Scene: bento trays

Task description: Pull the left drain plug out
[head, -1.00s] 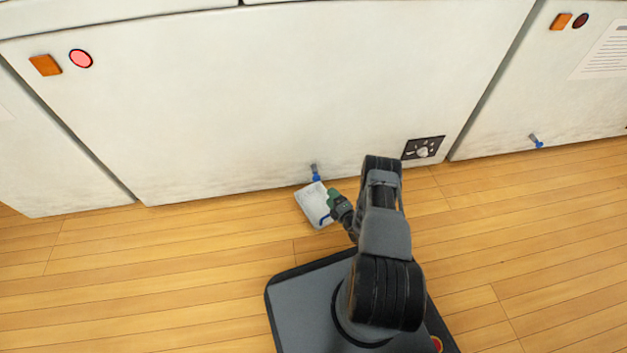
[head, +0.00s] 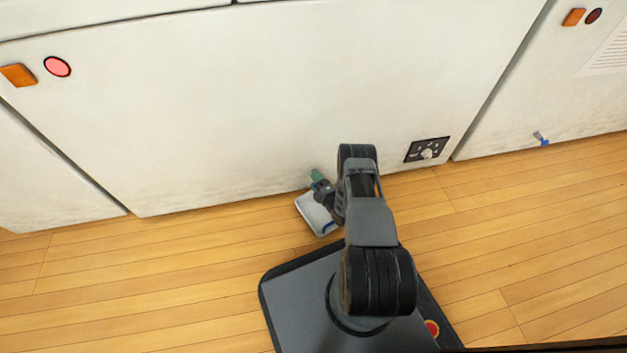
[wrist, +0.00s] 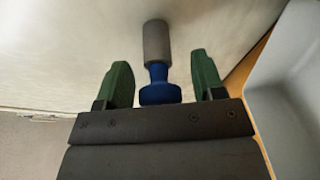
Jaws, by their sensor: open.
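The left drain plug (wrist: 160,87) is blue, with a flared end, and sits in a short grey pipe (wrist: 156,42) that comes out of the white cabinet front. In the wrist view my gripper (wrist: 163,80) is open, with one green finger on each side of the plug and a visible gap on both sides. In the head view my gripper (head: 317,179) is low at the cabinet front and hides this plug. A second blue plug (head: 544,142) shows on the cabinet at the right.
A pale tray (head: 318,214) lies on the wooden floor below my gripper; its wall (wrist: 290,85) also fills the right of the wrist view. A dial panel (head: 427,150) is on the cabinet, right of my arm. Open floor lies to the left.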

